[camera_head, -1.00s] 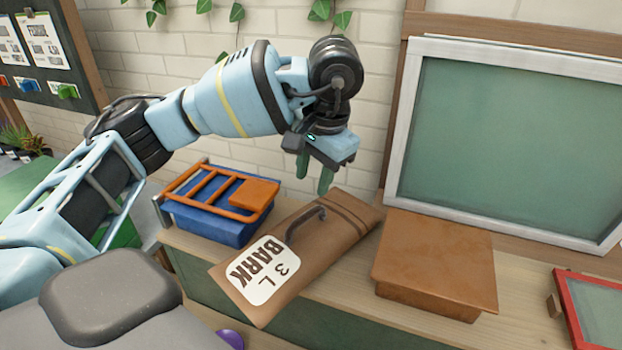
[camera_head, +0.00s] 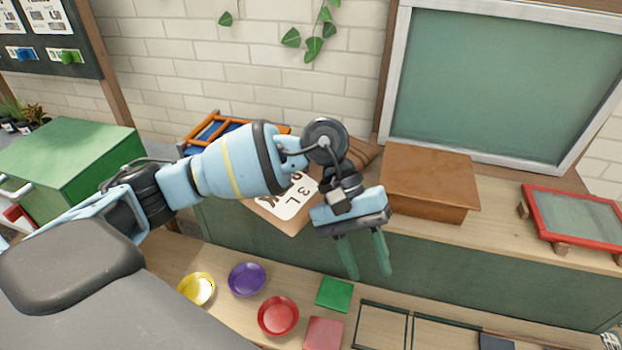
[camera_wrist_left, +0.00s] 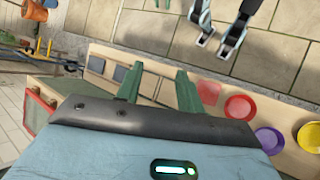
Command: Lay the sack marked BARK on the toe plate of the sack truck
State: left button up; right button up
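The brown sack marked BARK (camera_head: 267,213) lies on the wooden counter in the head view. My left arm covers its middle and part of its label. An orange-railed frame over a blue body (camera_head: 196,133), apparently the sack truck, is behind my arm at the sack's far left. Most of it is hidden, and I cannot make out its toe plate. My left gripper (camera_head: 366,268) is open and empty, its green fingers apart and pointing down, in front of the counter and right of the sack. It also shows in the left wrist view (camera_wrist_left: 158,88). My right gripper is not in view.
A brown box (camera_head: 428,180) stands right of the sack, with a red-framed panel (camera_head: 578,216) farther right. A lower shelf holds yellow (camera_head: 196,289), purple (camera_head: 247,279) and red (camera_head: 278,316) bowls and a green square (camera_head: 334,294). A green cabinet (camera_head: 75,160) stands left.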

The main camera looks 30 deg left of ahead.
pick_arm(q)
jog(key=s+d+r+n+h, duration=0.2)
jog(key=s+d+n+h, duration=0.2)
jog(key=d+n+h, duration=0.75)
jog(key=w+a+f+m+t+y, duration=0.25)
jog(key=a+f+m+t, duration=0.3)
jog(key=m+t, duration=0.85)
jog(key=w+a+f+m+t+y, duration=0.2)
jog(key=a+f+m+t+y, duration=0.35)
jog(key=m, duration=1.55)
jog(key=s+a+f+n+g+y, duration=0.1)
jog(key=s+a+f+n+y, duration=0.25)
jog(key=f+n, duration=0.35)
jog(key=s+a+f+n+g+y, duration=0.1)
jog(key=s+a+f+n+y, duration=0.25)
jog(key=f, duration=0.55)
jog(key=s+a+f+n+g+y, duration=0.1)
jog(key=s+a+f+n+g, duration=0.1)
jog(key=s+f+n, duration=0.2)
jog(key=s+a+f+n+g+y, duration=0.1)
jog(key=s+a+f+n+g, duration=0.1)
jog(key=s, duration=0.9)
notch_tip(320, 180, down, 3)
jog(key=n+g, duration=0.1)
jog(key=n, duration=0.1)
jog(key=shift+s+n, duration=0.25)
jog(key=shift+n, duration=0.05)
